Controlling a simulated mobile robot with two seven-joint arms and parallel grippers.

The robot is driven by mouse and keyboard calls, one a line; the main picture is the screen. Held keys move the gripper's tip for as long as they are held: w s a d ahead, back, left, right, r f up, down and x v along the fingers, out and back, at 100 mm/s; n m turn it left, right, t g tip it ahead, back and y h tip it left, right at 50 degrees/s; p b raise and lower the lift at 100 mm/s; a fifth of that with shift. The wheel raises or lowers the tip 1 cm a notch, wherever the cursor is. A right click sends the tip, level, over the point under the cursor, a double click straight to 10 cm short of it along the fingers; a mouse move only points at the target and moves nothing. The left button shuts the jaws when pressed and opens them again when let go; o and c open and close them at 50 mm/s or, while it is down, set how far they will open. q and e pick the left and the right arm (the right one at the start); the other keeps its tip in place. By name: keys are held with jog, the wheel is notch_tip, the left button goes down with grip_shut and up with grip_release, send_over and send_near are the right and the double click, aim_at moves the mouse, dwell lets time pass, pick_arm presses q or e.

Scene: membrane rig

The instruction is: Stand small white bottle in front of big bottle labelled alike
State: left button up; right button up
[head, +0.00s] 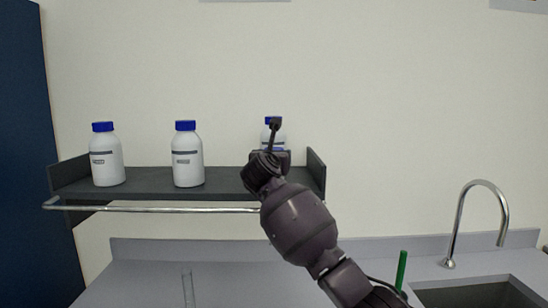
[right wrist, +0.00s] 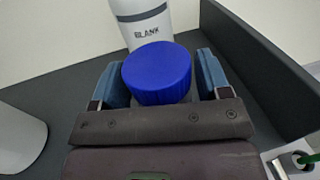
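In the right wrist view the small white bottle shows mostly as its blue cap (right wrist: 158,74). It sits between the two blue-padded fingers of my right gripper (right wrist: 162,80), which appear shut on its body. Its label is hidden. The big white bottle labelled BLANK (right wrist: 145,34) stands upright just beyond it. In the head view this big bottle (head: 266,139) is at the right end of the shelf, partly covered by my right gripper (head: 270,156). I cannot tell whether the small bottle's base touches the shelf. My left gripper is not in view.
Two more big blue-capped bottles, left (head: 106,158) and middle (head: 187,158), stand on the dark shelf (head: 146,180). A metal rail (head: 150,209) runs along its front, and an end panel (head: 317,172) closes its right side. Below are a counter, a sink (head: 475,293) and a tap (head: 455,225).

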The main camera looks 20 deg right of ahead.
jog(key=shift+o, duration=0.9)
jog(key=shift+r, duration=0.1)
jog(key=shift+s+a, duration=0.2)
jog(key=shift+s, duration=0.1)
jog(key=b+v, duration=0.1)
jog(key=v, duration=1)
jog(key=shift+s, duration=0.15)
